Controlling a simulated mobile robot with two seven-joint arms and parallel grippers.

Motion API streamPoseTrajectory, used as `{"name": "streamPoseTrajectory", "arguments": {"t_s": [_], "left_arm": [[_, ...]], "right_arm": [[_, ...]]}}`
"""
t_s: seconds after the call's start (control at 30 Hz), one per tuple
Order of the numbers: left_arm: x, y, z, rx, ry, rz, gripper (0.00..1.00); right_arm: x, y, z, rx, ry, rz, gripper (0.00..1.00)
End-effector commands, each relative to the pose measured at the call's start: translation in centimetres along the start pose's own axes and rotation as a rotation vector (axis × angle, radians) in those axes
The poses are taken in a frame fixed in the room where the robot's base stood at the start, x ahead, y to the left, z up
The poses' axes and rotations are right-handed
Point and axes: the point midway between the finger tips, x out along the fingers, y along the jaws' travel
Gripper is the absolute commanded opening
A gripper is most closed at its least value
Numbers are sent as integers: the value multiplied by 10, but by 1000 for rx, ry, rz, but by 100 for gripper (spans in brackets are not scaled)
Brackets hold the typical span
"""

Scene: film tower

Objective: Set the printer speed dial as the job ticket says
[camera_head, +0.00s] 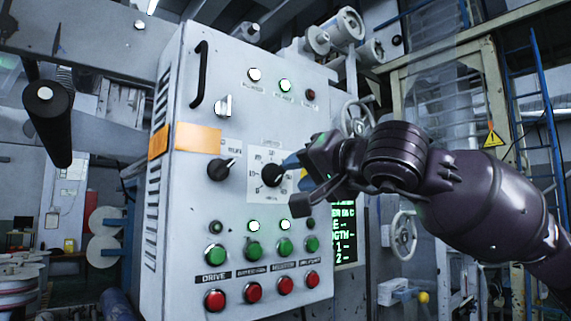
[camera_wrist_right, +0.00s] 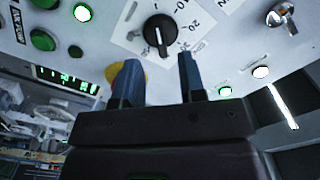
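The dial (camera_head: 271,175) is a round black knob on a white scale plate (camera_head: 258,158) in the middle of the grey control panel. In the right wrist view the dial (camera_wrist_right: 160,33) shows a white pointer line toward the bottom of the picture; 10, 20 and 30 are readable beside it. My right gripper (camera_head: 297,183) is in front of the panel at the dial's right. Its two blue fingers (camera_wrist_right: 158,62) are spread apart with nothing between them, short of the knob. No readable job ticket shows. My left gripper is not in view.
Another black knob (camera_head: 218,168) and a silver switch (camera_head: 222,105) are left of the dial. Green buttons (camera_head: 253,249) and red buttons (camera_head: 255,292) line the panel below. A green-lettered screen (camera_head: 344,235) is partly hidden by my arm. A black handle (camera_head: 198,75) sticks out upper left.

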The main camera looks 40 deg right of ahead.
Motion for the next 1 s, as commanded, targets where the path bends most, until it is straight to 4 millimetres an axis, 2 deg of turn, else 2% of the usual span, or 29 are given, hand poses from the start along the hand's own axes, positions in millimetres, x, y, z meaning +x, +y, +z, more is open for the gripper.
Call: {"name": "streamPoseTrajectory", "arguments": {"t_s": [0.2, 0.4, 0.77, 0.87, 1.0], "left_arm": [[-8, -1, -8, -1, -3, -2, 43], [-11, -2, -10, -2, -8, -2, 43], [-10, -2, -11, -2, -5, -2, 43], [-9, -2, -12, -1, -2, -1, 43], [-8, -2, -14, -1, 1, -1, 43]], "right_arm": [[28, -2, -2, 3, 0, -2, 37], [45, 0, -1, 2, -1, 0, 37], [49, 0, 0, 0, 1, 0, 37], [49, 0, 0, 0, 0, 0, 25], [49, 0, 0, 0, 0, 0, 4]]}}
